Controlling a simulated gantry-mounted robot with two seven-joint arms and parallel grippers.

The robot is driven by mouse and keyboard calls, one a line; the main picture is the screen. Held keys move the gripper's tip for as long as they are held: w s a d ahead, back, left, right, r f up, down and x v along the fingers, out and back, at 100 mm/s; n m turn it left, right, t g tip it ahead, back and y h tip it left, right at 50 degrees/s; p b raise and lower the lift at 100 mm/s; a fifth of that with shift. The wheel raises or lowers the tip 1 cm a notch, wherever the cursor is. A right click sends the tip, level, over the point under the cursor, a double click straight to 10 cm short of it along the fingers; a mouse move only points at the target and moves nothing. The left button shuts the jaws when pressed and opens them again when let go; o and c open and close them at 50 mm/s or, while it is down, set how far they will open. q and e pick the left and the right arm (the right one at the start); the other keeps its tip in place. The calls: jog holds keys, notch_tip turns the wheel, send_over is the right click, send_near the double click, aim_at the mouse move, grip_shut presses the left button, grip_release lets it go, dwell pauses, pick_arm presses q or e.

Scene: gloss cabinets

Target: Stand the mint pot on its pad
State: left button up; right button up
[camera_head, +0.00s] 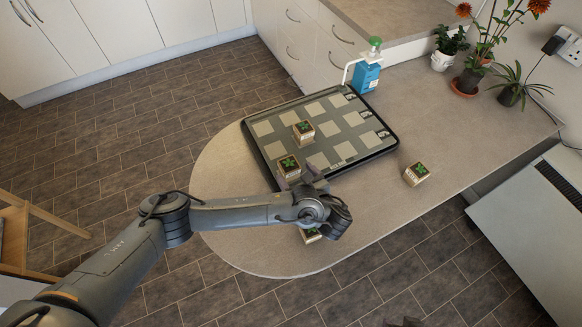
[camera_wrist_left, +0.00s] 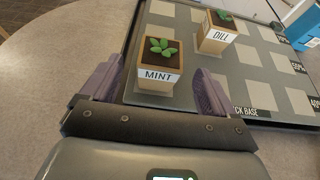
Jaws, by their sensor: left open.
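The mint pot (camera_wrist_left: 158,68) is a small wooden-looking box with a green sprig and a MINT label. It is upright at the near-left corner of the dark board (camera_wrist_left: 150,99); it also shows in the head view (camera_head: 289,167). The pot hides whatever pad is beneath it, and I cannot tell how squarely it sits there. My left gripper (camera_wrist_left: 156,84) is open, with one purple finger to each side of the pot and visible gaps between. In the head view, the gripper (camera_head: 302,180) is beside the pot.
The dill pot (camera_wrist_left: 218,34) stands on the board just beyond the mint. Several pale pads (camera_head: 319,161) are bare. Another pot (camera_head: 416,174) is on the counter at right, and one (camera_head: 310,236) is partly under my arm.

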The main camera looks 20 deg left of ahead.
pick_arm(q)
jog(key=p+v, duration=0.6)
jog(key=shift+s+d, duration=0.1)
jog(key=shift+d, duration=0.05)
dwell(0.4)
